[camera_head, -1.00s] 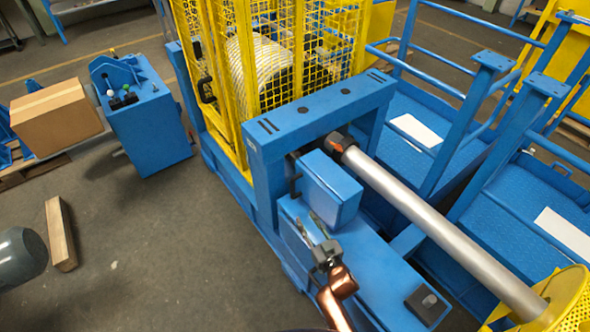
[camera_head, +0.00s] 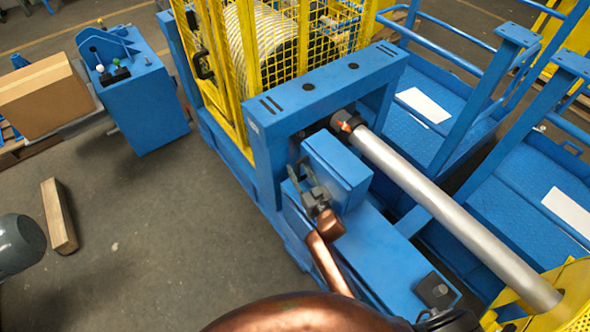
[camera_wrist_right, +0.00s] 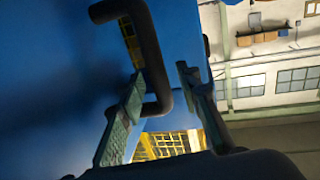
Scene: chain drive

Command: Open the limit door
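A blue box-shaped panel (camera_head: 338,168), apparently the limit door, stands against the blue frame beside the steel shaft. Its dark bar handle shows in the right wrist view (camera_wrist_right: 148,45) against a blue surface. My right gripper (camera_head: 303,168) is at the left side of this panel. In the right wrist view my right gripper (camera_wrist_right: 160,85) is open, its two fingers well apart. The lower part of the handle lies between them, nearer the left finger; I cannot tell whether they touch. My left gripper is not in view.
A blue frame (camera_head: 300,95) and yellow mesh cage (camera_head: 240,100) stand behind the panel. The steel shaft (camera_head: 440,205) runs to the right. A blue control stand (camera_head: 150,112), cardboard box (camera_head: 45,97) and wooden beam (camera_head: 58,215) are at left. The floor between is clear.

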